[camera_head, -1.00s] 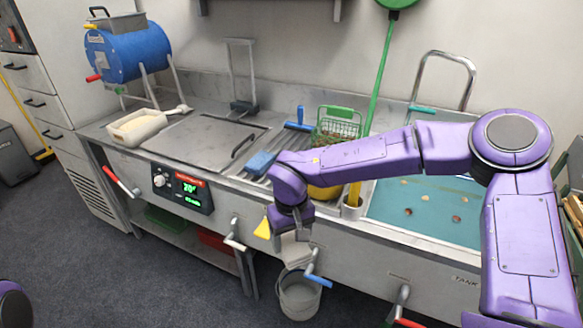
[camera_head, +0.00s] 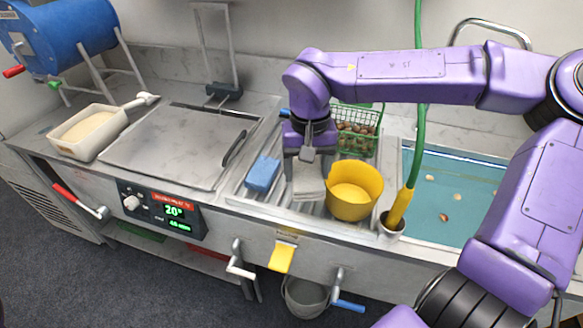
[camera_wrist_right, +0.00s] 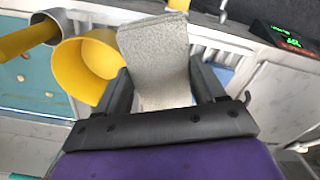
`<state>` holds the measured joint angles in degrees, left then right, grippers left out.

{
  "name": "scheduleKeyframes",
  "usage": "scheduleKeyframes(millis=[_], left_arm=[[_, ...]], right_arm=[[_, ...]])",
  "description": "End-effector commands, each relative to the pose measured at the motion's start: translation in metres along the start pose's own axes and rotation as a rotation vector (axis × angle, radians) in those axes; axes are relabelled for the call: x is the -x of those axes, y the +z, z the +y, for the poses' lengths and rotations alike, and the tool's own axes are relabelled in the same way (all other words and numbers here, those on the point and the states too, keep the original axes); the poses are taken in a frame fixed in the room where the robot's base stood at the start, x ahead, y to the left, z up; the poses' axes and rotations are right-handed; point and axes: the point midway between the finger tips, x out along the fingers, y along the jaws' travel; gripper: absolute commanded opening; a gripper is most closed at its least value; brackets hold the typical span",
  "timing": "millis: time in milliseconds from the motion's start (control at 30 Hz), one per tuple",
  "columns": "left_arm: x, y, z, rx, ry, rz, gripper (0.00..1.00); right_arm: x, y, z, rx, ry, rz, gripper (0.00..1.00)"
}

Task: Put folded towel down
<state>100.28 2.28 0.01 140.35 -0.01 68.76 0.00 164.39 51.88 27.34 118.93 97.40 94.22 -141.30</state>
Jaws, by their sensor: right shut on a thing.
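The folded towel (camera_head: 308,180) is a light grey, flat pad. My right gripper (camera_head: 308,157) points down over the ribbed drainboard and is shut on the towel. The towel hangs below the fingers, between the blue sponge and the yellow bowl; I cannot tell whether it touches the drainboard. In the right wrist view the towel (camera_wrist_right: 155,50) sticks out between the two dark fingers (camera_wrist_right: 165,88), with the yellow bowl (camera_wrist_right: 88,68) close beside it. My left gripper is out of view.
The blue sponge (camera_head: 263,173) lies left of the towel, the yellow bowl (camera_head: 354,192) right. A green wire basket of chestnuts (camera_head: 358,130) stands behind the bowl. A yellow tab (camera_head: 282,257) hangs at the counter's front.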

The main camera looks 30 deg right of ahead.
Motion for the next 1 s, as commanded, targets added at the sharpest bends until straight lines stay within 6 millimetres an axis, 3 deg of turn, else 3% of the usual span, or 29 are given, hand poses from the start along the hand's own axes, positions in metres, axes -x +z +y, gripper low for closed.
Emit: scheduleKeyframes(millis=[200,400,633,800,1000], left_arm=[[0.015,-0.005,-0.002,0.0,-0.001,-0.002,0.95],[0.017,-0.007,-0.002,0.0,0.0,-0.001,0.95],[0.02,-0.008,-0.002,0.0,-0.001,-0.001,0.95],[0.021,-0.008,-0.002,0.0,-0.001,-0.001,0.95],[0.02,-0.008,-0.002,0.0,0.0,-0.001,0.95]], right_arm=[[-0.027,-0.065,-0.002,-0.002,0.007,-0.003,0.39],[-0.066,-0.094,-0.004,0.001,0.005,-0.003,0.39],[-0.09,-0.113,-0.004,0.002,0.004,-0.002,0.39],[-0.116,-0.112,-0.004,0.003,0.003,-0.002,0.39],[-0.118,-0.112,-0.005,0.003,0.001,0.0,0.39]])
